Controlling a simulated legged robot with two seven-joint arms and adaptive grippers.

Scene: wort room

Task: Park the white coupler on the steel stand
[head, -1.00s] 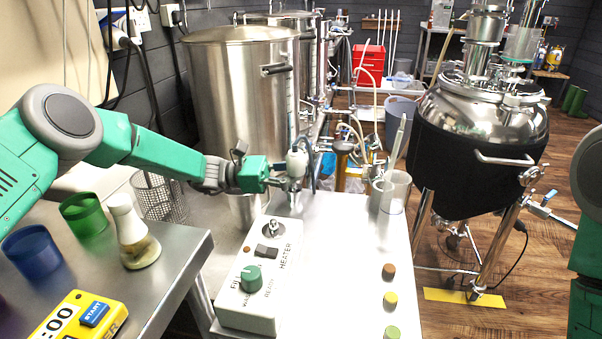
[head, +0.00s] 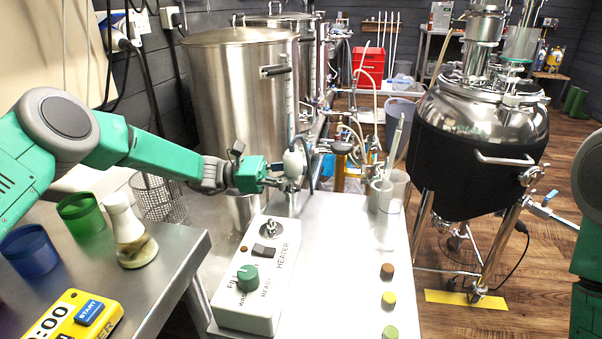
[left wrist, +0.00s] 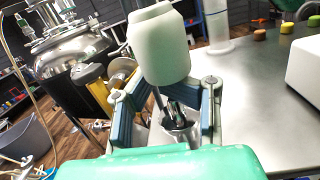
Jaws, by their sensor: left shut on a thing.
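The white coupler (head: 293,164) is at the far left corner of the steel bench, with a dark hose beside it. My left gripper (head: 278,183) is shut on it. In the left wrist view the coupler's white body (left wrist: 160,48) rises in front of the blue-grey fingers (left wrist: 168,112). A steel cup-like part (left wrist: 179,130) shows between the fingers, below the white body. I cannot tell whether this part is the steel stand or belongs to the coupler, nor whether they touch. My right gripper is out of view.
A heater control box (head: 258,275) stands just in front of my left gripper. Clear cylinders (head: 393,190) stand at the bench's right edge, near coloured buttons (head: 388,299). A large steel kettle (head: 235,100) is behind. The bench's middle is bare.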

